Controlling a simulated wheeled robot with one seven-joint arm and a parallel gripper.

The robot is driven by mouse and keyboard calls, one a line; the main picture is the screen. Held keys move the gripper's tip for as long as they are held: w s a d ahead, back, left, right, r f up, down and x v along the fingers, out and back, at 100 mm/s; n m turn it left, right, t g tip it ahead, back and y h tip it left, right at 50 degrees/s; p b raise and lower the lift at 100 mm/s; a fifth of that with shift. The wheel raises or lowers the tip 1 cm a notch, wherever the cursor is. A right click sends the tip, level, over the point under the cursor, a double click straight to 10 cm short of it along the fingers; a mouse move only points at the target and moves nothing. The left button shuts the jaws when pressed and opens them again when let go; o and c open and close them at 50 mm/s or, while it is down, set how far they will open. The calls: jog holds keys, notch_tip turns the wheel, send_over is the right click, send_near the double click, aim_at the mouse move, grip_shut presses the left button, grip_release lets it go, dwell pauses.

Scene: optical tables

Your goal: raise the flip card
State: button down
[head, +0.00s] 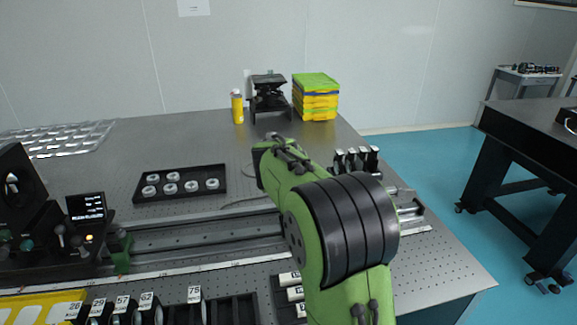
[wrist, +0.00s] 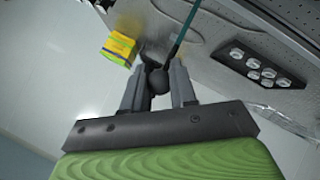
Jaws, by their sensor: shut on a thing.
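My gripper (wrist: 159,88) shows in the wrist view, its two grey fingers closed around a black ball knob (wrist: 158,80). A thin dark teal rod (wrist: 185,30) runs up and to the right from near the knob; I cannot tell for sure whether they are one piece. In the head view my green arm reaches forward over the table, and its own links hide the fingers and the knob. I cannot make out a flip card with certainty in either view.
A black tray of round parts (head: 181,194) lies left of my arm. A rail (head: 200,236) crosses the table. Black mounts (head: 357,160) stand right of my arm. A yellow-green stack of boxes (head: 316,98), a black stand (head: 270,92) and a yellow can (head: 237,106) stand at the back.

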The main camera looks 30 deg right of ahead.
jog(key=c, duration=1.2)
grip_release()
jog(key=shift+a+f, duration=0.15)
jog(key=shift+a, duration=0.05)
jog(key=p+v, duration=0.2)
jog(key=v, duration=1.3)
jog(key=shift+s+a+r+p, duration=0.1)
jog(key=shift+s+r+p, duration=0.1)
jog(key=shift+s+p, duration=0.1)
